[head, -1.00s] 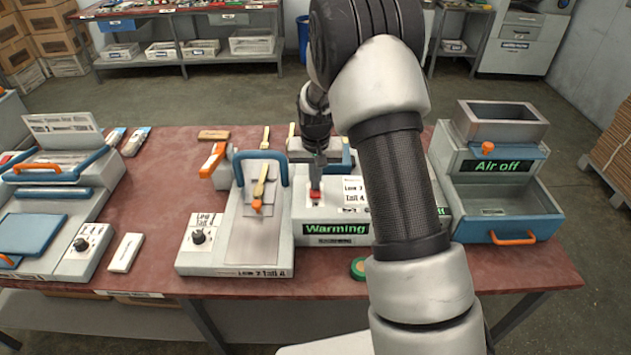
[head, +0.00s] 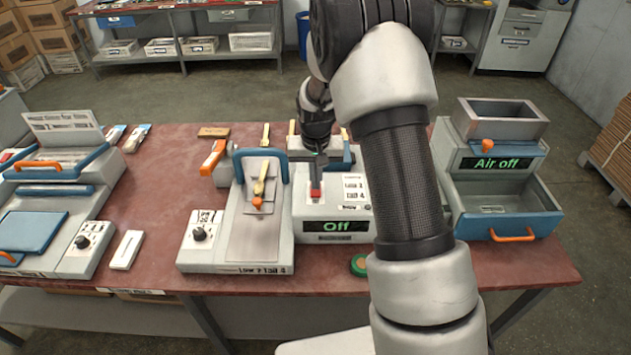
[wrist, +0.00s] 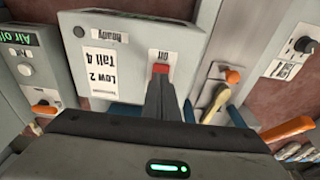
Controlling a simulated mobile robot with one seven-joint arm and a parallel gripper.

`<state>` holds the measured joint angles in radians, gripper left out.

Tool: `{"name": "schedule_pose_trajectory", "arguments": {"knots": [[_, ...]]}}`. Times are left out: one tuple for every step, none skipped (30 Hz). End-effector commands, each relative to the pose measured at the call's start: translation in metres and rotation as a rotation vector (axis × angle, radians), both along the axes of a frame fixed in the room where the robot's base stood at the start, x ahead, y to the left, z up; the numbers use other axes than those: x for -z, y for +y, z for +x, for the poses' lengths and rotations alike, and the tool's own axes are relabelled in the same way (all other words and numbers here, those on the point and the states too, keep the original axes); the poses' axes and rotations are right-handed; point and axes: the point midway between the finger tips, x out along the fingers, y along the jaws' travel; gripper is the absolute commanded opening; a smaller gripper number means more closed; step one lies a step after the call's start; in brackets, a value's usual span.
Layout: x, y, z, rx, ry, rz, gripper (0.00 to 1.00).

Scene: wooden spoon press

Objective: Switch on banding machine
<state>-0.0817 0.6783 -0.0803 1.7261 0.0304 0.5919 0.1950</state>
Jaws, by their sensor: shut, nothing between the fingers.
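The machine with the green display (head: 336,226) stands mid-table, and its display reads "Off". I take it to be the banding machine. A red switch (head: 315,196) sits on its top face. My gripper (head: 316,186) is shut and empty, fingers pointing down. Its tips reach the switch and seem to touch it. The tips also show in the wrist view (wrist: 160,82), covering part of the switch. My arm hides the machine's right side.
The spoon press (head: 255,225) with an orange knob stands close on the left. An "Air off" machine (head: 505,190) stands on the right. A green round item (head: 358,266) lies at the table's front. A white block (head: 125,250) lies at left.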

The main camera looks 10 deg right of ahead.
Motion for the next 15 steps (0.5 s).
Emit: {"name": "schedule_pose_trajectory", "arguments": {"knots": [[-0.018,-0.001,0.001,0.001,-0.005,0.0,0.0],[-0.025,-0.002,0.001,0.001,-0.005,-0.001,0.0],[-0.035,-0.003,0.001,0.001,-0.005,-0.001,0.0],[-0.036,-0.003,0.001,0.001,-0.009,-0.001,0.0],[-0.042,-0.002,0.0,0.001,-0.009,-0.001,0.0],[-0.053,-0.002,-0.002,0.001,-0.011,0.0,0.0],[-0.06,-0.002,-0.003,0.001,-0.01,0.0,0.0],[-0.067,-0.002,-0.004,0.001,-0.011,0.0,0.0],[-0.075,-0.001,-0.005,0.001,-0.01,0.0,0.0],[-0.082,-0.001,-0.006,0.001,-0.011,0.0,0.0],[-0.087,-0.001,-0.007,0.001,-0.009,0.0,0.0],[-0.095,-0.001,-0.008,0.001,-0.01,0.0,0.0],[-0.1,-0.001,-0.009,0.001,-0.009,-0.001,0.0],[-0.104,0.0,-0.01,0.001,-0.009,-0.001,0.0],[-0.109,0.0,-0.011,0.001,-0.009,-0.001,0.0]]}}
